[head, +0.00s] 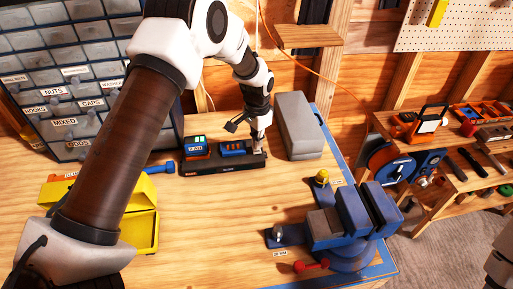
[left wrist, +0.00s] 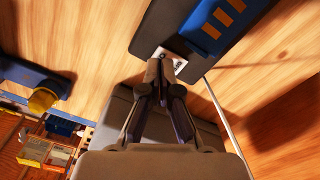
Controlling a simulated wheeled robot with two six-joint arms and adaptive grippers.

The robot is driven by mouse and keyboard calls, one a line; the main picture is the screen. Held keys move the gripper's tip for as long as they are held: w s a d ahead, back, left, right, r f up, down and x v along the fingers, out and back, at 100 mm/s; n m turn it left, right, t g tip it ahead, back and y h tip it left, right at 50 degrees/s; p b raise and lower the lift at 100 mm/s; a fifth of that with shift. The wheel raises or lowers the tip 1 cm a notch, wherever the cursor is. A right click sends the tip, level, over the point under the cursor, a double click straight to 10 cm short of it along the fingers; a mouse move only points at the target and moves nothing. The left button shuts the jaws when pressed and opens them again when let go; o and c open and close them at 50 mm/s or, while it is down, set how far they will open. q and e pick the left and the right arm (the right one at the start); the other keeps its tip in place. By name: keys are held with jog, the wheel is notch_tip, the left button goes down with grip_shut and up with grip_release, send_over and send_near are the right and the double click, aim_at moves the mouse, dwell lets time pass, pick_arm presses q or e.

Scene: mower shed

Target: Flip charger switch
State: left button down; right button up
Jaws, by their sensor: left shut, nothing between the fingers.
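The charger (head: 222,165) is a long black unit on the workbench, with blue battery packs seated on it. In the left wrist view the end of the charger (left wrist: 160,28) is at the top, with a small pale switch plate (left wrist: 178,62). My left gripper (head: 258,150) is shut and empty, at the charger's right end. In the left wrist view the left gripper's fingertips (left wrist: 162,65) overlap the switch plate. They partly hide it, so I cannot tell whether they touch the switch or which way it is set. My right gripper is out of view.
A grey block-shaped case (head: 297,125) stands close right of the charger. A blue vise (head: 345,220) is at the front right, a yellow box (head: 143,228) at the left. Drawers (head: 75,75) stand behind. The bench middle (head: 215,220) is clear.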

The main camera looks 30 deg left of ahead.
aim_at(257, 151)
pick_arm(q)
jog(key=shift+f+b, duration=0.6)
jog(key=shift+f, duration=0.6)
dwell(0.7)
jog(key=shift+r, duration=0.1)
notch_tip(257, 151, up, 7)
jog(key=p, duration=0.5)
dwell(0.5)
